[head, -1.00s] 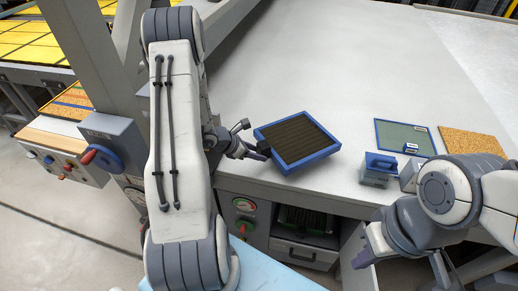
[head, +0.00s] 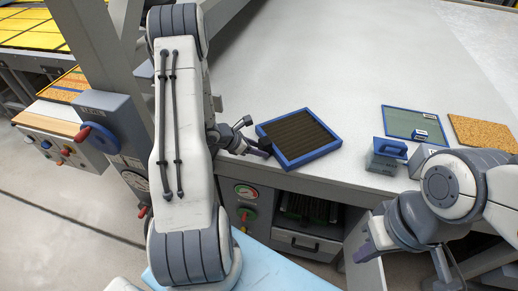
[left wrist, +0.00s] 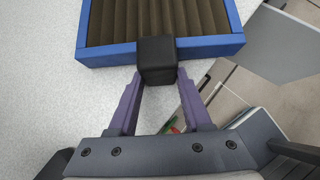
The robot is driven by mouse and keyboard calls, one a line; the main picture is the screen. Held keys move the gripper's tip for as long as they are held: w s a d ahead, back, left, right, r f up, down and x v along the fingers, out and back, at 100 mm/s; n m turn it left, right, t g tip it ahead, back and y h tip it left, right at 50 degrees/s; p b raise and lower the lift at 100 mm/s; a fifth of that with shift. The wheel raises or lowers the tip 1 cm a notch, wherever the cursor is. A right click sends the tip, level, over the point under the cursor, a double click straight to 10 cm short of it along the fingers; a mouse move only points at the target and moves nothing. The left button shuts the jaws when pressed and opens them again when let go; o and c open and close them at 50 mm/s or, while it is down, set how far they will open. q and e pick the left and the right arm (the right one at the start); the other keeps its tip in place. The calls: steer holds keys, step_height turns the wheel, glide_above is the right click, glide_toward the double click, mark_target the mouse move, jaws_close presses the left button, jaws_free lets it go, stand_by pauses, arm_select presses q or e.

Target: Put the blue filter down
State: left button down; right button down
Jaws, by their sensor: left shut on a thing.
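The blue filter (head: 303,138) is a square blue frame with dark brown pleats. In the head view it is over the grey-white table top, close to the front edge. My left gripper (head: 265,149) is at its left corner. In the left wrist view the purple fingers of my left gripper (left wrist: 158,85) are shut on the black block on the rim of the filter (left wrist: 205,45). I cannot tell whether the filter touches the table. My right gripper (head: 368,248) is low at the right, in front of the table; its fingers are mostly hidden.
A small blue-topped grey block (head: 387,158) stands right of the filter. Behind it lie a green blue-rimmed panel (head: 402,122) and a cork-coloured board (head: 484,131). A grey post and a control box with a blue wheel (head: 97,141) stand left. The table behind is clear.

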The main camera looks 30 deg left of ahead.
arm_select(q)
steer(key=shift+f, duration=0.15)
steer(key=shift+c, duration=1.3)
jaws_free()
steer(key=b+v, duration=0.2)
steer(key=v, duration=0.8)
steer(key=s+d+r+m+g+h+b, duration=0.1)
steer(key=s+d+r+m+g, duration=0.15)
steer(key=d+m, duration=0.65)
steer(key=s+d+r+m+g+h, duration=0.15)
steer(key=d+r+m+g, duration=0.35)
steer(key=d, duration=0.7)
steer(key=s+d+m+y+b, duration=0.1)
steer(key=s+d+m+y, duration=0.2)
steer(key=s+m, duration=0.5)
steer(key=s+d+r+m+y+b, duration=0.1)
steer(key=s+d+m+y, duration=0.2)
steer(key=m, duration=1.2)
steer(key=s+d, duration=0.3)
steer(key=s, duration=0.2)
steer(key=shift+d, duration=0.35)
